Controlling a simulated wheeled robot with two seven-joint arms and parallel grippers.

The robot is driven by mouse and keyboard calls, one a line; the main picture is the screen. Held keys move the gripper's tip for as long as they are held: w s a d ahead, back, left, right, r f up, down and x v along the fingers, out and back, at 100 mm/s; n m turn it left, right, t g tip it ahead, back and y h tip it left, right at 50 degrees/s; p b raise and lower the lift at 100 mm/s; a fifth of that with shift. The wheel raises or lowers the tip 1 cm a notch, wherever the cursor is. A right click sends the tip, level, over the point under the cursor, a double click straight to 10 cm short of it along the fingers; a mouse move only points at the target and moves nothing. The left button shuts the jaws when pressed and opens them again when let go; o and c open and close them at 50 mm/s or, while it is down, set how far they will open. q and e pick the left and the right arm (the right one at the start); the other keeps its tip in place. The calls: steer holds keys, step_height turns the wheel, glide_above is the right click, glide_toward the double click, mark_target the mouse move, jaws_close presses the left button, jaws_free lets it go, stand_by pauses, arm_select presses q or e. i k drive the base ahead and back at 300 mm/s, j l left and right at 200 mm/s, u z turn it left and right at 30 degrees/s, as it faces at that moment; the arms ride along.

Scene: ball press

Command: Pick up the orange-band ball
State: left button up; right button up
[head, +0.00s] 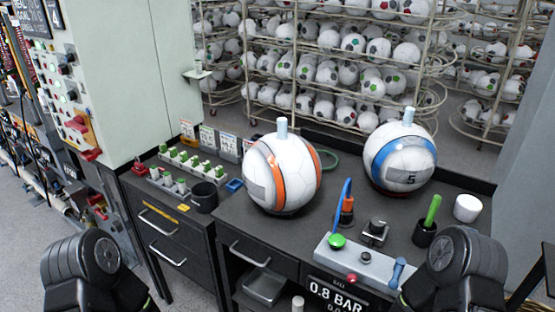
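The orange-band ball (297,178) is white with orange stripes, a grey patch and a pale blue peg on top. It sits on the dark workbench (240,218), left of centre. A second ball with a blue band (402,160) and a similar peg sits to its right and farther back. My two arms show at the bottom left and bottom right, both in front of the bench and apart from the balls. The fingers of both grippers are not visible.
A control box (368,265) with a green button and blue lever stands at the bench front. A blue-orange tool (347,205), a black cup with green handle (424,233) and a white cylinder (467,207) are nearby. Small bottles and a dark mug (204,197) stand left.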

mark_target(282, 172)
steer(key=j+u, duration=0.2)
steer(key=u, duration=0.25)
steer(key=j+u, duration=0.15)
steer(key=u, duration=0.25)
steer(key=j+u, duration=0.2)
steer(key=u, duration=0.25)
